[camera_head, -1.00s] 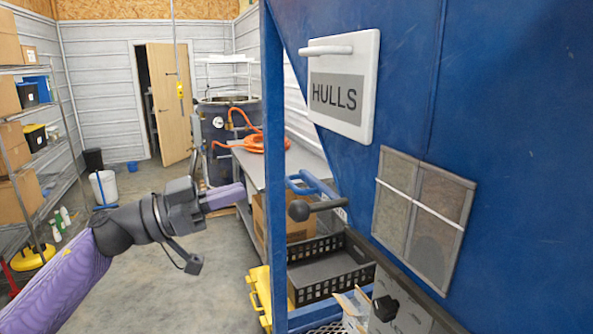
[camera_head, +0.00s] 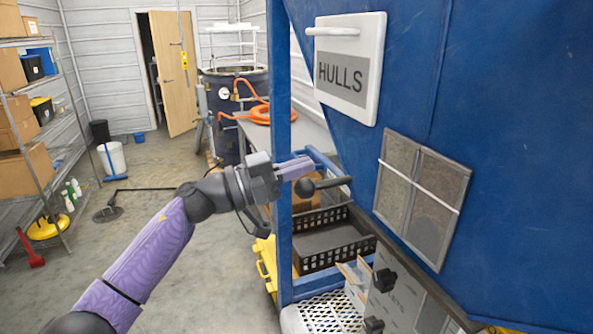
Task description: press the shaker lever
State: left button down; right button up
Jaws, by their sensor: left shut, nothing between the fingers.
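The shaker lever, as I take it, is a dark lever with a round black knob (camera_head: 304,188) on its left end. It sticks out leftward from the blue hopper (camera_head: 470,110), beside the blue frame post. My left gripper (camera_head: 304,169) reaches in from the left, shut and empty, with its purple fingers pointing right. In the picture the fingertips lie just above the knob; I cannot tell whether they touch it. The gripper crosses in front of the post. My right gripper is not in view.
A blue upright post (camera_head: 280,120) stands left of the lever. A black crate (camera_head: 335,248) sits below it, with a perforated metal plate (camera_head: 338,312) lower down. A HULLS sign (camera_head: 350,60) hangs on the hopper. The floor on the left is mostly clear.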

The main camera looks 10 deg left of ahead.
pick_arm(q)
jog(key=shift+a+f, duration=0.25)
jog(key=shift+f, duration=0.55)
notch_tip(320, 180, down, 6)
jog(key=t+h+b, duration=0.2)
jog(key=h+b, duration=0.1)
jog(key=b, duration=0.6)
jog(key=shift+s+r, duration=0.1)
notch_tip(320, 180, up, 5)
jog(key=p, duration=0.6)
jog(key=b+v, duration=0.4)
jog(key=v, duration=0.7)
jog(key=shift+s+d, duration=0.2)
